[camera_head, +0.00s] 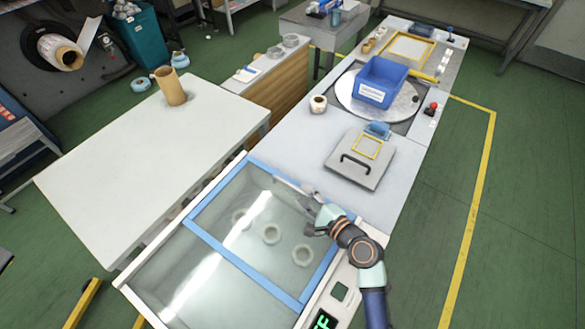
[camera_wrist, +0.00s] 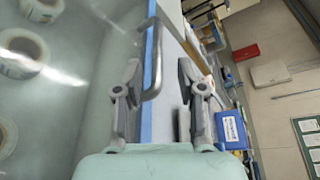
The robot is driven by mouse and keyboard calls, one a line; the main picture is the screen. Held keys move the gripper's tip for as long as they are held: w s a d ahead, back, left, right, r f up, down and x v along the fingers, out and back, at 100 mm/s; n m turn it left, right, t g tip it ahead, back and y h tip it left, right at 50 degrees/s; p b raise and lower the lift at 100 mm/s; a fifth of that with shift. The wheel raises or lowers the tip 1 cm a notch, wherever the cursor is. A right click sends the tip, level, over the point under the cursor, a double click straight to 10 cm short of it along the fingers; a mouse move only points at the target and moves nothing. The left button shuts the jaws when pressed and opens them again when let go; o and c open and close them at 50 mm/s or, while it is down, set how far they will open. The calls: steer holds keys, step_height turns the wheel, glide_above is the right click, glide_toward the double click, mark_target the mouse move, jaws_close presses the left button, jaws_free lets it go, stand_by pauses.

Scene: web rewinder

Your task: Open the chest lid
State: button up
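The chest (camera_head: 120,285) has a white body and clear glass lid panels. My gripper (camera_head: 312,212) is above the lid's right side, close to the handle. In the wrist view my gripper (camera_wrist: 160,78) has its fingers apart, with the handle and blue edge showing between them, the handle nearer the left finger. I cannot tell whether they touch.
Pale rolls (camera_head: 271,233) lie under the glass. A hatch plate with a black handle (camera_head: 360,168) is on the bench behind the chest. A blue bin (camera_head: 380,82) stands on a round turntable.

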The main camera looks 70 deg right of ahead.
mark_target(296, 189)
steer(key=shift+s+d+f, duration=0.2)
steer(key=shift+a, duration=0.2)
steer(key=shift+w+f, duration=0.15)
steer(key=shift+w, duration=0.15)
steer(key=b+x, duration=0.1)
steer(key=x, duration=0.6)
jaws_close()
